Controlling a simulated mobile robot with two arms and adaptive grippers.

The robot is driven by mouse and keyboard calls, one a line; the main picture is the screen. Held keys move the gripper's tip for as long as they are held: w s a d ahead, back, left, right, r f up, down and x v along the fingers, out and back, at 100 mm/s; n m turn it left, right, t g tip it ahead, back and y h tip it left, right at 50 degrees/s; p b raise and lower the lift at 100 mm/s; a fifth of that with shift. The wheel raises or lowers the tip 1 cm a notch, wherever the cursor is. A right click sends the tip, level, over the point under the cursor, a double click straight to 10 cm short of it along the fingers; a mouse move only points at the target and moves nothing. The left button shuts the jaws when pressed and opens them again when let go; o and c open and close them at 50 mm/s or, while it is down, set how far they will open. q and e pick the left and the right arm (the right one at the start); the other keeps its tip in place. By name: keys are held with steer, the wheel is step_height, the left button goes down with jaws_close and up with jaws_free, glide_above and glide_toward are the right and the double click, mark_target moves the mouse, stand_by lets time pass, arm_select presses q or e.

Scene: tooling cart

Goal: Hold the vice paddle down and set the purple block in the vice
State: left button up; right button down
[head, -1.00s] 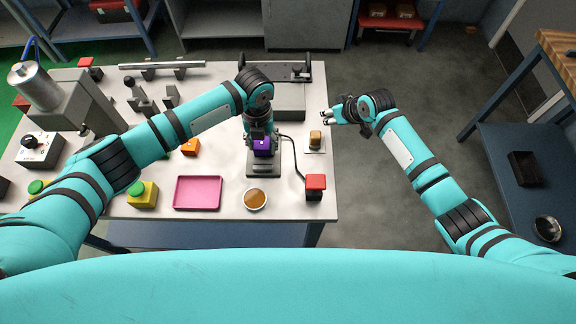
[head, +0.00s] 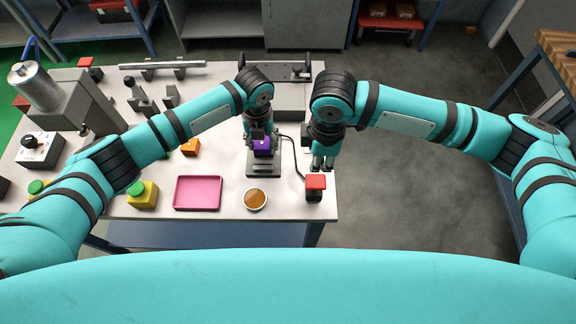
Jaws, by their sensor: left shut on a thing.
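The purple block (head: 263,147) is between the fingers of my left gripper (head: 262,143), which is shut on it. The block is at the grey vice (head: 264,168) on the white table; I cannot tell whether it rests in the jaws or is just above them. The paddle (head: 315,184), a dark box with a red top, stands to the right of the vice near the table's right edge, joined to it by a black cable. My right gripper (head: 322,163) points down just behind the paddle in the picture. Its opening is unclear, and contact with the paddle is not visible.
A pink tray (head: 198,193), a round dish of brown contents (head: 255,199), an orange block (head: 190,147) and a yellow box with a green button (head: 143,194) are on the table (head: 232,188). A grey press (head: 72,105) stands at left.

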mark_target(316, 181)
steer(key=shift+f, duration=3)
steer(key=shift+f, duration=0.15)
steer(key=shift+f, duration=0.45)
steer(key=shift+f, duration=0.25)
